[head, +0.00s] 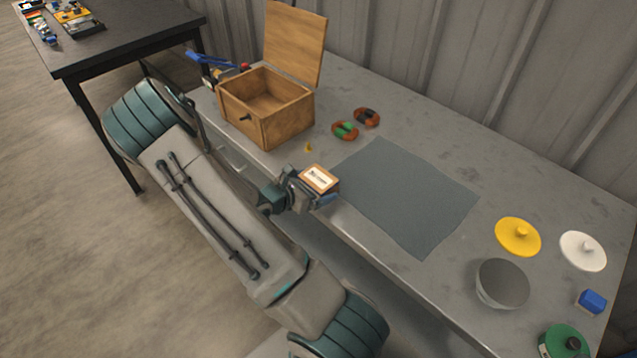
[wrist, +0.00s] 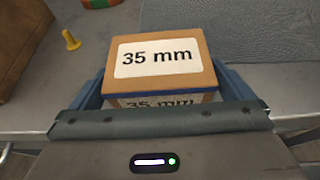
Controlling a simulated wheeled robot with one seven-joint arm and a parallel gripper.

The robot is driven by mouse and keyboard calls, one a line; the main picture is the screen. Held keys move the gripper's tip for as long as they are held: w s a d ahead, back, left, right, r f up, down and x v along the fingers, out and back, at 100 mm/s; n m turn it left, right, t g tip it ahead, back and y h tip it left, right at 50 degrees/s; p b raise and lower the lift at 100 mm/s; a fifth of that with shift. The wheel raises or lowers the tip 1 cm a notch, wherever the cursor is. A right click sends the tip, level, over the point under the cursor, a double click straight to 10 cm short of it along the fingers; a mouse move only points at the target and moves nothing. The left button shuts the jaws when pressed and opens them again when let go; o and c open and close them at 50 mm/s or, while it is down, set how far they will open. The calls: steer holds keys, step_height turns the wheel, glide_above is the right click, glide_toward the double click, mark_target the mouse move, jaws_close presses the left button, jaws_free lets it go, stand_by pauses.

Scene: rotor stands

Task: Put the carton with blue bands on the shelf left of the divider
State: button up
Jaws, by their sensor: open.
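A small brown carton (head: 319,179) sits at the front edge of the grey table, left of the dark mat. In the wrist view the carton (wrist: 160,68) has a white "35 mm" label on top and a thin blue band along its near edge. My gripper (head: 311,190) is at the carton, with its blue fingers (wrist: 92,96) on either side of it. The jaws are open; I cannot tell whether either finger touches the carton. The carton's lower part is hidden by my gripper. I cannot make out a shelf or divider.
A wooden box (head: 266,106) with a raised lid stands at the back left. Near it are a small yellow piece (head: 308,147) and two ring-shaped parts (head: 345,131). The dark mat (head: 408,195) is empty. Discs and a grey bowl (head: 502,284) are at the right.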

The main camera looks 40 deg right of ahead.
steer(key=shift+x, duration=1)
steer(key=shift+c, duration=0.3)
steer(key=c, duration=1)
steer(key=shift+o, duration=0.2)
steer(key=shift+r, duration=0.1)
